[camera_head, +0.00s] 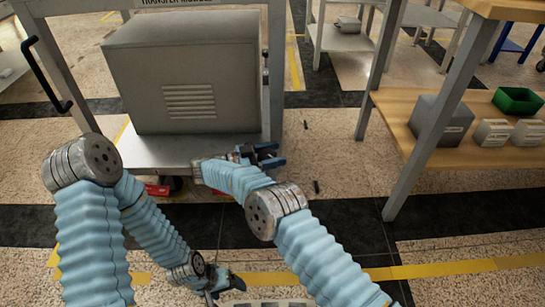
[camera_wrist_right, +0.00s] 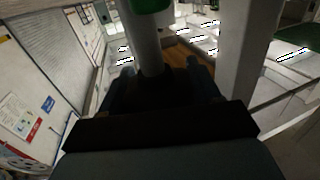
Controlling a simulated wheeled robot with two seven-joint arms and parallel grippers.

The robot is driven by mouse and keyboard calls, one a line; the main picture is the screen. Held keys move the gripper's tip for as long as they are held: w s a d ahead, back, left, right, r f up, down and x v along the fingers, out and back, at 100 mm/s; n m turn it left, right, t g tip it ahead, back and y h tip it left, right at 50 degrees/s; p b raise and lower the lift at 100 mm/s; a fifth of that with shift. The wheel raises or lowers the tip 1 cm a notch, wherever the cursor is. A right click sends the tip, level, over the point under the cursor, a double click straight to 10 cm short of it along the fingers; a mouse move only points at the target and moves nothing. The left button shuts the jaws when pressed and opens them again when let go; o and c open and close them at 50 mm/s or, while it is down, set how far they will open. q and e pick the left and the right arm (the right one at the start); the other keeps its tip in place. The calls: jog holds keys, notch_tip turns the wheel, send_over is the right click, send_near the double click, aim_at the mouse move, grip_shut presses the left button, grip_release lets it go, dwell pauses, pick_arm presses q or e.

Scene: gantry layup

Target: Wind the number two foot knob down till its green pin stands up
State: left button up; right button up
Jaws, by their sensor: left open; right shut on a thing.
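My right gripper (camera_head: 266,156) is at the lower right corner of the transfer module cart (camera_head: 190,150), beside its leg. In the right wrist view its two dark fingers (camera_wrist_right: 166,82) are on either side of a dark knob-like part (camera_wrist_right: 165,92), and it is shut on that part. A pale grey post (camera_wrist_right: 145,42) stands up from there, with a green piece (camera_wrist_right: 149,5) at the top edge; I cannot tell whether this is the pin. The knob's number is not readable. My left gripper (camera_head: 228,284) is open and empty, low over the floor at bottom centre.
A grey box (camera_head: 185,75) stands on the cart. Red pieces (camera_head: 157,189) show under its front edge. A wooden bench (camera_head: 460,130) with a green bin (camera_head: 517,100) and grey boxes stands at right. Small dark items lie on the floor between.

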pick_arm(q)
jog(key=shift+f, duration=0.1)
dwell(0.3)
pick_arm(e)
jog(key=o, duration=1)
